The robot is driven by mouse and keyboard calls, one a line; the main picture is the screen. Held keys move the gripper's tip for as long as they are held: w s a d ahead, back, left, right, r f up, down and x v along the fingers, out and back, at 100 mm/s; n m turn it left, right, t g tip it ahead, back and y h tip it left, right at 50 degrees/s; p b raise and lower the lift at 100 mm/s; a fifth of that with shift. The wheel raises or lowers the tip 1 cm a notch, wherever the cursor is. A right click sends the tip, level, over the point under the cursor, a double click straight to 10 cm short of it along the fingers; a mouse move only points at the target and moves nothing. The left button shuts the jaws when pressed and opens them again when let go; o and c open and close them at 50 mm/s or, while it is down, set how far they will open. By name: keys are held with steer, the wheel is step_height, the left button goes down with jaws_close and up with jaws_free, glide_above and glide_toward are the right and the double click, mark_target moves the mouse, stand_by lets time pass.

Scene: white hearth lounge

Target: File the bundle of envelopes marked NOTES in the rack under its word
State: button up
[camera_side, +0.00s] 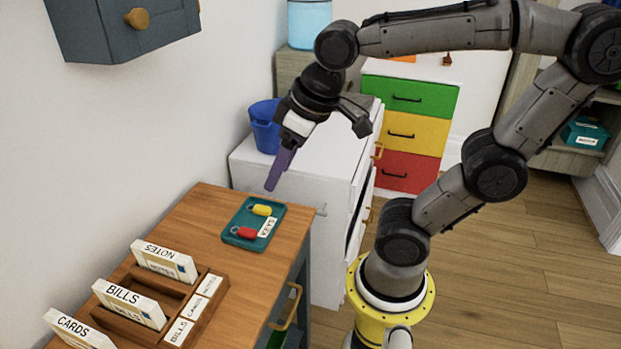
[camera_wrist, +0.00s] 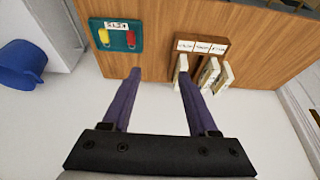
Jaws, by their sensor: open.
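The NOTES bundle (camera_side: 165,261) is a white, upright packet at the back of the slotted wooden rack (camera_side: 212,309), on the wooden cabinet top. The BILLS bundle (camera_side: 129,303) and CARDS bundle (camera_side: 78,331) stand nearer the camera. How deep each bundle sits in the rack I cannot tell. White word labels line the rack's front edge, reading BILLS, CARDS and, less clearly, NOTES. In the wrist view the rack (camera_wrist: 222,42) and pale bundles lie beyond and right of the fingertips. My gripper (camera_side: 272,184) is open and empty, above the cabinet's far end; its purple fingers (camera_wrist: 158,74) are spread apart.
A teal tray (camera_side: 236,214) with a yellow and a red item and a label lies on the cabinet top beyond the rack. A blue bucket (camera_side: 264,127) stands on the white unit behind. The white wall runs close along the left. Bare wood surrounds the tray.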

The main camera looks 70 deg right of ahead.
steer(key=shift+t, duration=0.5)
steer(key=s, duration=0.1)
steer(key=s+f, duration=0.1)
steer(key=s, duration=0.1)
steer(key=s+f, duration=0.1)
steer(key=s, duration=0.1)
steer(key=shift+d, duration=0.4)
